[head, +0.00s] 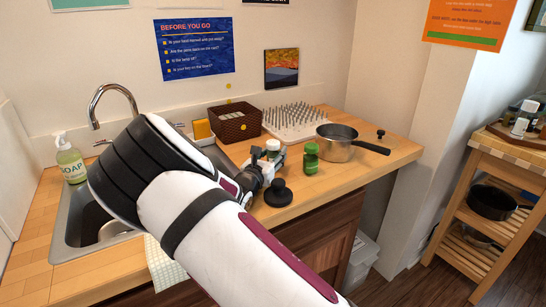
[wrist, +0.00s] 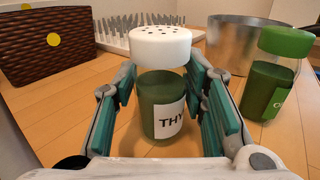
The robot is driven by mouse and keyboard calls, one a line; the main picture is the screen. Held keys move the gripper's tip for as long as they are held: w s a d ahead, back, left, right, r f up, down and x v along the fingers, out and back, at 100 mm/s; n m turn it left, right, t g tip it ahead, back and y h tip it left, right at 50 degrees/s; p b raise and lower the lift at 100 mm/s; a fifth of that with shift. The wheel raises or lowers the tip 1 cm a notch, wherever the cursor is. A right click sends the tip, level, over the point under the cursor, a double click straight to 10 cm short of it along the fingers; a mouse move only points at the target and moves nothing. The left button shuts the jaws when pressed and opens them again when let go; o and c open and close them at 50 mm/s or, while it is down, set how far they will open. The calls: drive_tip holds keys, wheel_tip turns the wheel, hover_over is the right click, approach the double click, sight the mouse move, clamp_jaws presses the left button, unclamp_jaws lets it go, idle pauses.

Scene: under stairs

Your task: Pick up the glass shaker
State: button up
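A glass shaker with a white perforated lid, green contents and a label starting "THY" (wrist: 160,100) stands upright on the wooden counter. It lies between the two fingers of my gripper (wrist: 161,85) in the wrist view. The fingers are open, one on each side, with a narrow gap visible on the left; contact on the right is hard to tell. In the head view my gripper (head: 268,165) partly hides the shaker, and its white lid (head: 273,145) shows above.
A green-lidded jar (wrist: 272,75) stands close on the right, with a metal saucepan (head: 338,143) behind it. A dark woven basket (head: 235,123) and a white spiked rack (head: 293,122) are at the back. The sink and soap bottle (head: 71,160) are left.

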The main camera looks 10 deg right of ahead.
drive_tip(key=c, duration=0.6)
drive_tip(key=shift+o, duration=0.2)
drive_tip(key=shift+r, duration=0.15)
wheel_tip(320, 180, up, 10)
drive_tip(key=shift+f+p, duration=0.1)
drive_tip(key=shift+p, duration=0.3)
